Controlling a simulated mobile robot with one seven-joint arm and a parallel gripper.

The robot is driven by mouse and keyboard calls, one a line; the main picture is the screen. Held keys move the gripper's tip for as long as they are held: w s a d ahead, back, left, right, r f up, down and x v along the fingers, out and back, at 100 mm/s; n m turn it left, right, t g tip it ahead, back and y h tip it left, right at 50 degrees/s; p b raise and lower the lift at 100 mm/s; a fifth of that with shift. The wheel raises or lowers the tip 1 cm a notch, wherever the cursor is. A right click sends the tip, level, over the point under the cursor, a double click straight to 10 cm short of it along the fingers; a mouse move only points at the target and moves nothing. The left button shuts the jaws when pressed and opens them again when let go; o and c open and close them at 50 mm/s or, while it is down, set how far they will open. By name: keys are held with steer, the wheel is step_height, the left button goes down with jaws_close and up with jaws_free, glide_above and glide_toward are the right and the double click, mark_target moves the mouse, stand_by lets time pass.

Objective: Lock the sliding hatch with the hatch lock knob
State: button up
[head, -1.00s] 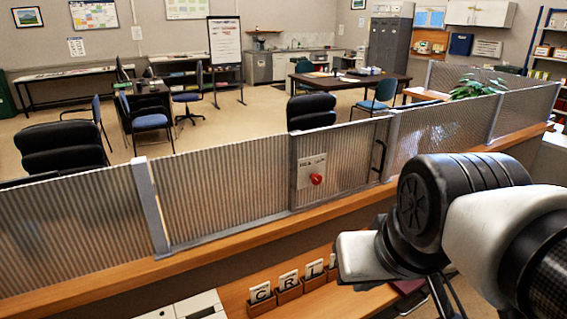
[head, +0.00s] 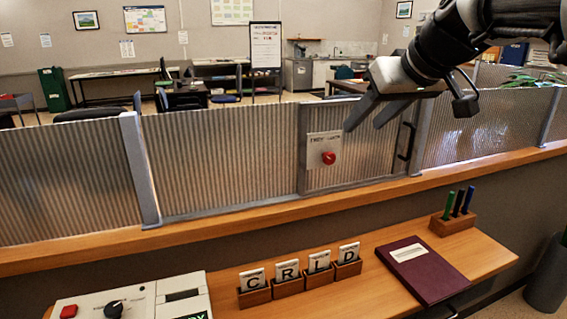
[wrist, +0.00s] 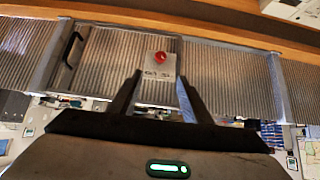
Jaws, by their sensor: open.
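The hatch lock knob (head: 328,158) is a red round knob on a pale lettered plate (head: 324,147). The plate sits on the left part of the ribbed sliding hatch (head: 352,172), which has a dark handle (head: 405,141) at its right side. My gripper (head: 365,120) is open and empty, above and to the right of the knob, with its fingers pointing down toward the hatch. In the wrist view the knob (wrist: 160,57) shows beyond my open fingertips (wrist: 158,77), apart from them, and the plate (wrist: 159,70) lies between the fingers. The knob's lock position cannot be told.
A wooden ledge (head: 230,225) runs under the ribbed partition. The desk below holds letter tiles in wooden blocks (head: 303,283), a maroon book (head: 421,269), a pen holder (head: 453,222) and a control box (head: 140,300). The front of the hatch is clear.

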mark_target(331, 156)
steer(key=b+x, duration=0.1)
steer(key=x, duration=1.6)
steer(key=shift+a, duration=0.15)
steer(key=c, duration=1)
